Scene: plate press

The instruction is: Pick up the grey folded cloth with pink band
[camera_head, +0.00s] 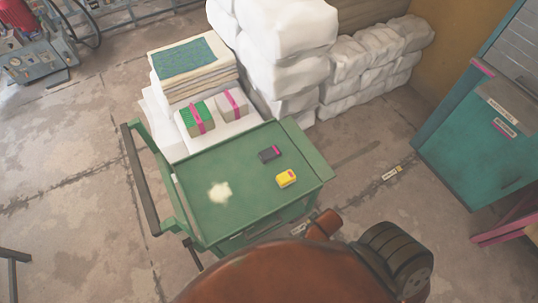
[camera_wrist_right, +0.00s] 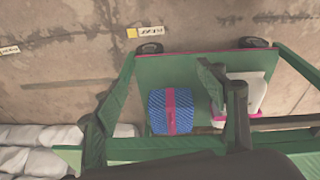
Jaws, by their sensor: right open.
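The grey folded cloth (camera_head: 232,104) with a pink band lies on a white stack behind the green cart in the head view. A green folded cloth (camera_head: 197,119) with a pink band lies just to its left. In the right wrist view my right gripper (camera_wrist_right: 166,123) is open, with dark fingers spread apart. Beyond them a blue folded cloth (camera_wrist_right: 171,111) with a pink band lies on a green shelf. A pale grey item with pink (camera_wrist_right: 252,90) is partly hidden by the right finger; I cannot tell if it is the grey cloth. My left gripper is not in view.
The green cart top (camera_head: 240,160) holds a dark block (camera_head: 270,154), a yellow block (camera_head: 286,179) and a pale patch (camera_head: 220,192). A stack of folded sheets (camera_head: 185,62) and white bales (camera_head: 285,45) stand behind. A teal cabinet (camera_head: 462,150) stands right.

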